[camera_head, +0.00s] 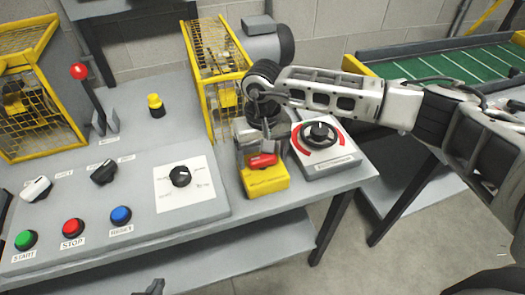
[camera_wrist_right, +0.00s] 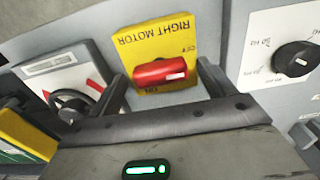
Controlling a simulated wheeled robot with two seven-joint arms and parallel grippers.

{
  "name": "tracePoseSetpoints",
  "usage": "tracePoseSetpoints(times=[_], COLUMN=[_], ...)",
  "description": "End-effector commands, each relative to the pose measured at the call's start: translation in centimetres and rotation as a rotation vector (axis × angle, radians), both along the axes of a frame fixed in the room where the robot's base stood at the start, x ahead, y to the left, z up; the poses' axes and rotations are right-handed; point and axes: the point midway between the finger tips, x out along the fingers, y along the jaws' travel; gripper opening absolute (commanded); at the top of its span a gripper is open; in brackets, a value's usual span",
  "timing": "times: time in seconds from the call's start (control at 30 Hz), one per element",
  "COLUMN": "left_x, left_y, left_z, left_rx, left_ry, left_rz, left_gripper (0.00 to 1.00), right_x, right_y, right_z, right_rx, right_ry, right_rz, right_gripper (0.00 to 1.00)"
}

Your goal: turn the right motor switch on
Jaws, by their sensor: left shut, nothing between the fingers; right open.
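The right motor switch is a yellow box (camera_head: 264,181) with a red handle (camera_head: 263,160) at the front edge of the bench. In the right wrist view its yellow plate (camera_wrist_right: 168,38) reads "RIGHT MOTOR" upside down, with a small "OFF" mark. The red handle (camera_wrist_right: 160,74) lies crosswise there. My right gripper (camera_head: 258,150) is open just above the switch. In the wrist view its fingers (camera_wrist_right: 161,80) stand on either side of the handle, with gaps; contact is not visible. Only a dark tip of my left gripper (camera_head: 152,287) shows at the bottom edge.
A red-and-white dial box (camera_head: 324,160) stands close right of the switch. A white-plated dial (camera_head: 180,176) and a control panel with buttons and knobs lie to the left. A yellow cage (camera_head: 212,85) stands behind.

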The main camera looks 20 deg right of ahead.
Motion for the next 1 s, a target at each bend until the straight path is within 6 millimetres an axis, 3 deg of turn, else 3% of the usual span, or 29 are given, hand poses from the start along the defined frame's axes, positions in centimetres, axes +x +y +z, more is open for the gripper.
tracePoseSetpoints(times=[0.27,0.4,0.43,0.77,1.0], left_x=[-0.1,-0.2,-0.2,-0.3,0.0], left_y=[0.0,0.1,0.1,0.0,-0.2], left_z=[0.0,-0.1,-0.1,-0.5,-1.2], left_rx=[0.0,0.0,0.0,0.0,-0.009], left_ry=[0.002,0.005,0.005,0.006,-0.003], left_rz=[0.001,0.002,0.002,0.001,-0.002], left_gripper=[0.0,0.0,0.0,0.0,0.0], right_x=[0.0,0.0,0.0,0.0,0.0], right_y=[0.0,0.0,0.0,0.0,0.0], right_z=[-0.1,-0.1,-0.1,-0.2,-0.4], right_rx=[0.0,0.001,0.001,0.001,0.001], right_ry=[0.0,0.0,0.0,0.0,-0.002], right_rz=[0.001,0.001,0.001,-0.032,-0.161], right_gripper=[0.79,0.4,0.37,0.37,0.37])
